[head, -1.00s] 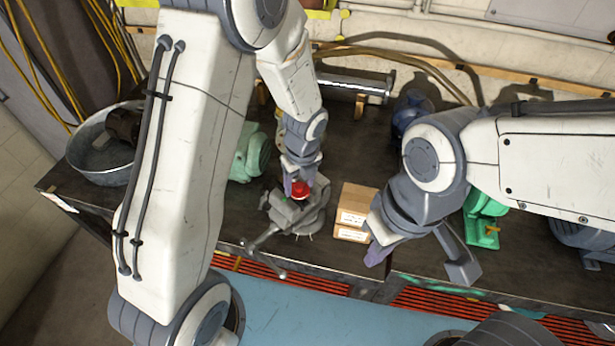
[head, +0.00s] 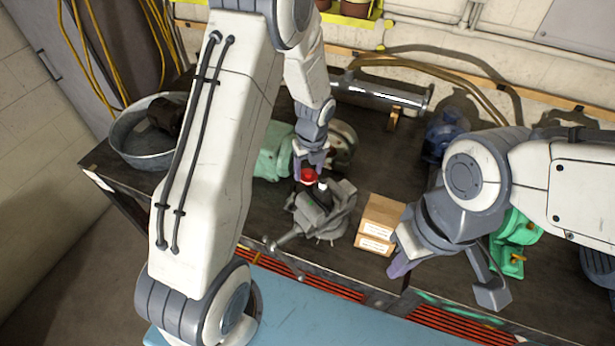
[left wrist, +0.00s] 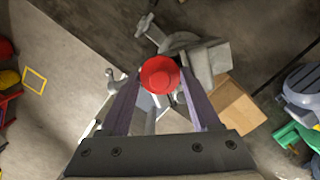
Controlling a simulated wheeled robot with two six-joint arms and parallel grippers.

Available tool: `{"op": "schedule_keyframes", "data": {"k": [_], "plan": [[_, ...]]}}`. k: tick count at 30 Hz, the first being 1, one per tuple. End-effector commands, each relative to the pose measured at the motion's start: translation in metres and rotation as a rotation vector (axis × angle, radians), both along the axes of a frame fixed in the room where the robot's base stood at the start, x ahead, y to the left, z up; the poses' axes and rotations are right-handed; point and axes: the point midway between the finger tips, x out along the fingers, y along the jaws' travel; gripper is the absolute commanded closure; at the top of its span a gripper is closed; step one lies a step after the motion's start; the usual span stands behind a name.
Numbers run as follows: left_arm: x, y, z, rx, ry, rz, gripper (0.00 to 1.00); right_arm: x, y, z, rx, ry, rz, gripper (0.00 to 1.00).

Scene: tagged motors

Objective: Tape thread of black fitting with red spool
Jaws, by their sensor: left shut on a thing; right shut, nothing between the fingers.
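My left gripper (head: 309,166) is shut on the red spool (head: 307,175), just above and behind the grey vise (head: 322,214). In the left wrist view the spool (left wrist: 160,74) sits between the fingertips, with the vise (left wrist: 190,48) beyond it. A small white piece (head: 322,187) shows right of the spool, at the vise's top; I cannot tell whether it touches the spool. I cannot make out the black fitting. My right gripper (head: 398,268) is shut and empty, in front of the boxes near the bench's front edge.
Two cardboard boxes (head: 383,214) stand right of the vise. A metal tub (head: 140,150) is at the far left. Green motors (head: 274,160) stand on both sides, a blue one (head: 443,137) behind. The vise handle (head: 285,258) reaches past the front edge.

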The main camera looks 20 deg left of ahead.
Motion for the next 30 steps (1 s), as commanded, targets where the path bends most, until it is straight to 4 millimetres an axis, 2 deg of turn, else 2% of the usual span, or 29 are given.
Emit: {"op": "schedule_keyframes", "data": {"k": [4,18,30], "plan": [[0.015,-0.004,0.0,0.0,0.0,-0.002,0.72,0.0,0.0,0.0,0.0,0.0,0.0,1.0],[0.013,-0.003,0.047,0.0,0.0,-0.001,0.72,0.0,0.0,0.0,0.0,0.0,0.0,1.0],[0.013,-0.003,0.06,-0.001,0.002,-0.001,0.72,0.0,0.0,0.0,0.0,0.0,0.0,1.0]]}}
